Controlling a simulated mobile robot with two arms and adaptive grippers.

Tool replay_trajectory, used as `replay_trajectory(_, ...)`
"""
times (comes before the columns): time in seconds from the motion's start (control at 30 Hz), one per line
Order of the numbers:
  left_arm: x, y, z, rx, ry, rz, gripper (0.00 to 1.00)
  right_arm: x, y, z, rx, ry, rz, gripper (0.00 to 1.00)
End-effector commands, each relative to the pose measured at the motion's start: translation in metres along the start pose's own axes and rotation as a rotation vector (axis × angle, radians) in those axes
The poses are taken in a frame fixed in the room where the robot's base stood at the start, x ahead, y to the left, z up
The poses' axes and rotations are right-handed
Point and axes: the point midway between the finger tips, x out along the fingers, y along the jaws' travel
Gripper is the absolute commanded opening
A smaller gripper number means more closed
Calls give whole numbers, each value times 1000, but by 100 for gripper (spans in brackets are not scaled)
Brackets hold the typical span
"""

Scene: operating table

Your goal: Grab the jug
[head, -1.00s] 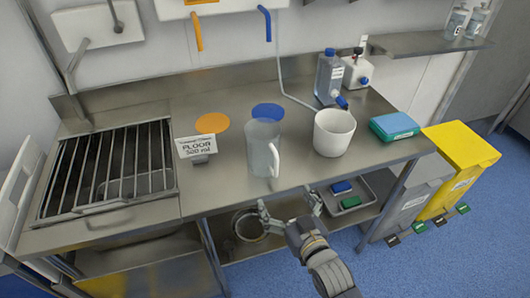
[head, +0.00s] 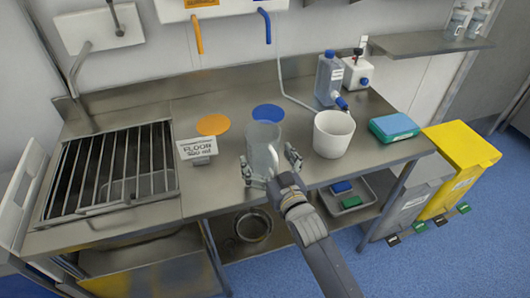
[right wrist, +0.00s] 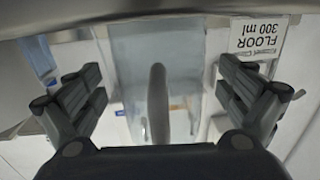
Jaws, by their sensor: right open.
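The jug (head: 262,138) is clear grey with a handle and stands upright on the steel counter (head: 225,190), near its front edge. My right gripper (head: 269,162) is open at the jug's front, with one finger on each side of it. In the right wrist view, the jug (right wrist: 157,50) and its vertical handle (right wrist: 158,100) show between the spread fingers of the gripper (right wrist: 158,95). The fingers appear apart from the jug. The arm covers part of the handle in the head view. My left gripper is not in view.
A white bucket (head: 333,134) stands close to the right of the jug. A "FLOOR" sign (head: 198,150) stands to the left. Orange (head: 213,124) and blue (head: 268,113) discs lie behind.

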Motion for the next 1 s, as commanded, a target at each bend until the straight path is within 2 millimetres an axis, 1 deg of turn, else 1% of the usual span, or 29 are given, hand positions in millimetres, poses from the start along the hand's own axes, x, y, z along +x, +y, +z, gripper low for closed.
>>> replay_trajectory(0.03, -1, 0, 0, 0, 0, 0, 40, 6, 0, 0, 0, 0, 0, 96)
replay_trajectory(0.1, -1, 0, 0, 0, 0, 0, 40, 10, 0, 0, 0, 0, 0, 96)
replay_trajectory(0.37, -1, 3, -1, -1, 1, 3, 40, 12, 0, 1, 0, 0, 0, 96)
replay_trajectory(0.47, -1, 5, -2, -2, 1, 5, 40, 12, 0, 1, 0, 0, 0, 76)
replay_trajectory(0.5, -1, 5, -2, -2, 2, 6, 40, 12, 0, 1, 0, 0, 0, 67)
replay_trajectory(0.6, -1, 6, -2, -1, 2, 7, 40, 12, 0, 1, 0, -1, 0, 46)
replay_trajectory(1.0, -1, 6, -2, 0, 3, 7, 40, 12, 0, -2, 0, 1, 0, 46)
